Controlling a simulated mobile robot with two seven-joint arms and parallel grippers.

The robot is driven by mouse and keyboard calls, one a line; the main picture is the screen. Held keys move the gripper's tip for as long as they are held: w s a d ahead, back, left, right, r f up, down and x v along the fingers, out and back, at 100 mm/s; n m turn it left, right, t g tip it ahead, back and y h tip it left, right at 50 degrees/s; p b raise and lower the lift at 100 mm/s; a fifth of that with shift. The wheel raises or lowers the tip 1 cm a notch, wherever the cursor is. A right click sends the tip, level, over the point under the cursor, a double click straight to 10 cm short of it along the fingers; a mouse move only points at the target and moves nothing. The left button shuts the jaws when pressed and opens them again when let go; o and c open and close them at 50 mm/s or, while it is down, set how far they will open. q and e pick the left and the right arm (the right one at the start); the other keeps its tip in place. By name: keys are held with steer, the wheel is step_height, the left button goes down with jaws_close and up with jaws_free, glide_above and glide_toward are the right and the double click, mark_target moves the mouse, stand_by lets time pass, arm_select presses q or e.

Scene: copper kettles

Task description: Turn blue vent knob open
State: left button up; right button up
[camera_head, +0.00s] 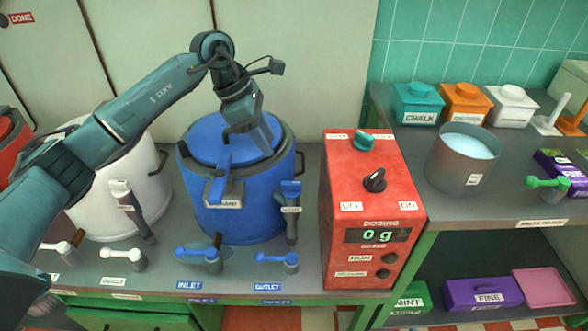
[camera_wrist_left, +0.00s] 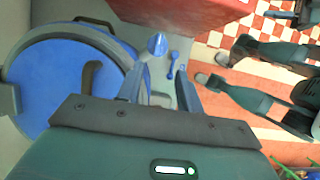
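The blue kettle (camera_head: 243,212) stands on the counter with its blue lid (camera_head: 205,140) on. At its right side a dark upright pipe carries a blue knob (camera_head: 291,187), with a small label below that I cannot read; I take this as the vent knob. My left gripper (camera_head: 249,143) is above the lid, pointing down, up and left of the knob. In the left wrist view the fingers of my left gripper (camera_wrist_left: 161,80) are apart, and the blue knob (camera_wrist_left: 157,44) shows just beyond them. I see no contact.
The red dosing box (camera_head: 365,215) stands close right of the knob. Blue inlet (camera_head: 198,254) and outlet (camera_head: 278,259) levers are in front of the kettle. A white kettle (camera_head: 90,195) stands left. A grey pot (camera_head: 463,158) is on the right counter.

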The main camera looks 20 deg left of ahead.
mark_target(291, 182)
arm_select(q)
steer(key=p+x, duration=0.1)
steer(key=x, duration=1.1)
steer(key=shift+w+f, duration=0.1)
steer(key=shift+f, duration=0.3)
jaws_close()
